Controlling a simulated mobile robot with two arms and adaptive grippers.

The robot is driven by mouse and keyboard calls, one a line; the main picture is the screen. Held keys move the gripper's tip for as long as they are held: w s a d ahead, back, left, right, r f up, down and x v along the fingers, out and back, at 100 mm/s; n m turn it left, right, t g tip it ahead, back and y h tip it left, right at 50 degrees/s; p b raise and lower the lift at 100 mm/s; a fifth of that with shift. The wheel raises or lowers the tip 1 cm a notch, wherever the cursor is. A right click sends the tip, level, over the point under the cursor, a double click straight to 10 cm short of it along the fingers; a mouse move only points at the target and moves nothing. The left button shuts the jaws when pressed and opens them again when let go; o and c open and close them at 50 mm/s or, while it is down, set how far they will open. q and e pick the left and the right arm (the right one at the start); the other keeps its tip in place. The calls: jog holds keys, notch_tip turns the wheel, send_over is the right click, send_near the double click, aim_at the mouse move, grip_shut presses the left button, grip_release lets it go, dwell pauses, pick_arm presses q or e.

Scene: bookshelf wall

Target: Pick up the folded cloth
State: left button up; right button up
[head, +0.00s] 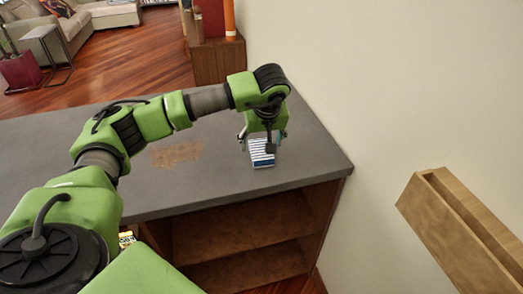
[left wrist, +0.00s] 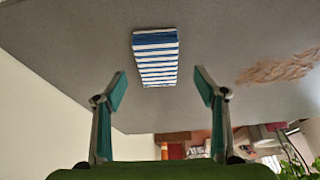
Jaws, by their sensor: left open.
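The folded cloth (head: 263,155) has blue and white stripes and lies on the grey top of the low shelf unit, near its right end. It also shows in the left wrist view (left wrist: 155,58), beyond and between the two fingers. My left gripper (head: 264,140) is over the cloth's far part in the head view and hides some of it. In the left wrist view the fingers of my left gripper (left wrist: 161,90) are spread wide with nothing between their tips. My right gripper is not in view.
The grey top (head: 210,180) is mostly clear, with a brownish patch (head: 176,154) left of the cloth. A pale wall rises at the right, with a wooden ledge (head: 465,235) on it. Open shelves (head: 240,240) are below the top. A wooden cabinet (head: 217,60) stands behind.

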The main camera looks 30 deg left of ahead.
aim_at(261, 150)
pick_arm(q)
jog(key=shift+w+a+f+p, duration=0.15)
jog(key=shift+w+f+p, duration=0.1)
jog(key=shift+f+p, duration=0.3)
jog(key=p+x, duration=0.1)
jog(key=x, duration=0.2)
jog(key=shift+w+f, duration=0.25)
jog(key=shift+w+a+f, duration=0.1)
jog(key=shift+f, duration=0.1)
jog(key=c, duration=1)
jog(key=shift+c, duration=0.9)
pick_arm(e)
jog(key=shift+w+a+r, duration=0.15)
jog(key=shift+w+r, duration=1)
